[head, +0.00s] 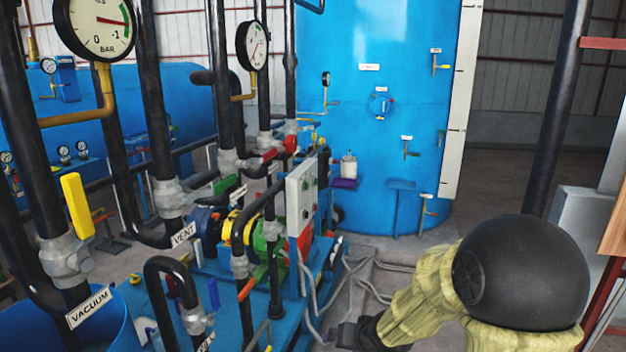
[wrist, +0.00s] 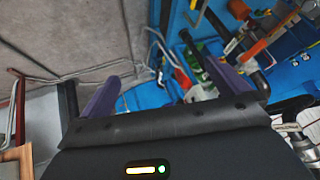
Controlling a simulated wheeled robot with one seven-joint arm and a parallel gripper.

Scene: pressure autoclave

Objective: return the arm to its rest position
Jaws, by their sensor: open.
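My arm shows in the head view at the lower right, with a pale yellow sleeve and a large black rounded joint. The sleeve runs down and left to a dark end part near the bottom edge, and the fingers cannot be made out there. In the wrist view my gripper (wrist: 160,74) has its two purple fingers spread wide apart, with nothing held between them. Beyond the fingers lie the grey floor (wrist: 70,35) and blue pump skid (wrist: 150,97), apart from the fingers as far as I can tell.
Black pipes with a yellow valve handle (head: 77,205), VACUUM label (head: 90,306) and VENT label (head: 183,234) crowd the left. A grey control box (head: 300,198) stands mid-picture. Grey hoses (head: 372,262) cross the floor left of my arm. A tall blue tank (head: 385,60) stands behind.

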